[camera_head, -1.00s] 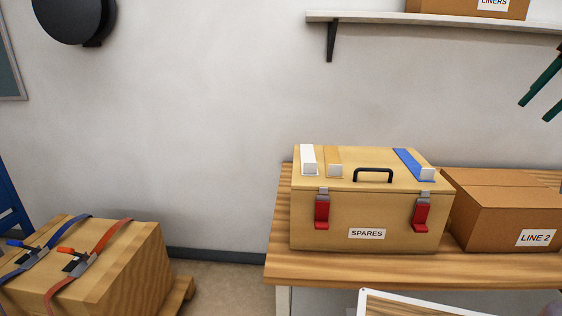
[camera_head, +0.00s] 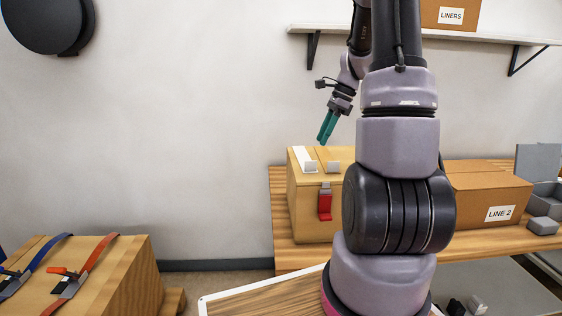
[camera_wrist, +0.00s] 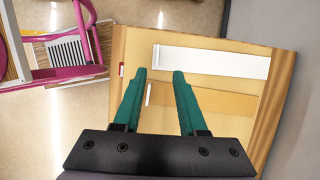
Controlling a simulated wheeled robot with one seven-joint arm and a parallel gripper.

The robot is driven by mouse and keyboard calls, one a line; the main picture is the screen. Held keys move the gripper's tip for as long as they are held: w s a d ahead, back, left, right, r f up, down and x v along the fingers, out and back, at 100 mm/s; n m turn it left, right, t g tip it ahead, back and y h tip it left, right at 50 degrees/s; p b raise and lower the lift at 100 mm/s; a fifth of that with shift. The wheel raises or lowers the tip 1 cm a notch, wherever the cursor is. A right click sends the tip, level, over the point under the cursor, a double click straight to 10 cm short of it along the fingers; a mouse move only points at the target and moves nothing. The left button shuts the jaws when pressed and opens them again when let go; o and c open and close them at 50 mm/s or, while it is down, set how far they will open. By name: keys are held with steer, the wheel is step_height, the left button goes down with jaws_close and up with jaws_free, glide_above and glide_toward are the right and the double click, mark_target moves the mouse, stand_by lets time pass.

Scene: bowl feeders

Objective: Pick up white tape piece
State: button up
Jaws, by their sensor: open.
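The white tape piece (camera_head: 303,159) is a flat white strip along the left side of the wooden box's lid (camera_head: 298,210). In the wrist view the white tape piece (camera_wrist: 215,62) lies across the lid, its raised end tab at its left end. My gripper (camera_head: 324,139) is over the lid, open and empty. In the wrist view my gripper's fingertips (camera_wrist: 158,73) appear beside the tab end, with the tab between them in the picture; I cannot tell the height gap. A tan tape strip (camera_wrist: 205,99) lies parallel to it. My arm hides the box's right part in the head view.
The box stands on a wooden bench, with a LINE 2 carton (camera_head: 490,190) to its right and grey bins (camera_head: 545,205) beyond. A wall shelf (camera_head: 480,37) with a carton hangs above. A strapped crate (camera_head: 120,270) stands at lower left.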

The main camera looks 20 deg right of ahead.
mark_target(311, 162)
steer(key=x, duration=0.4)
steer(key=shift+a, duration=0.2)
steer(key=shift+s+x, duration=0.15)
steer(key=shift+x, duration=1.3)
steer(key=shift+s+x, duration=0.15)
steer(key=shift+x, duration=1.25)
jaws_close()
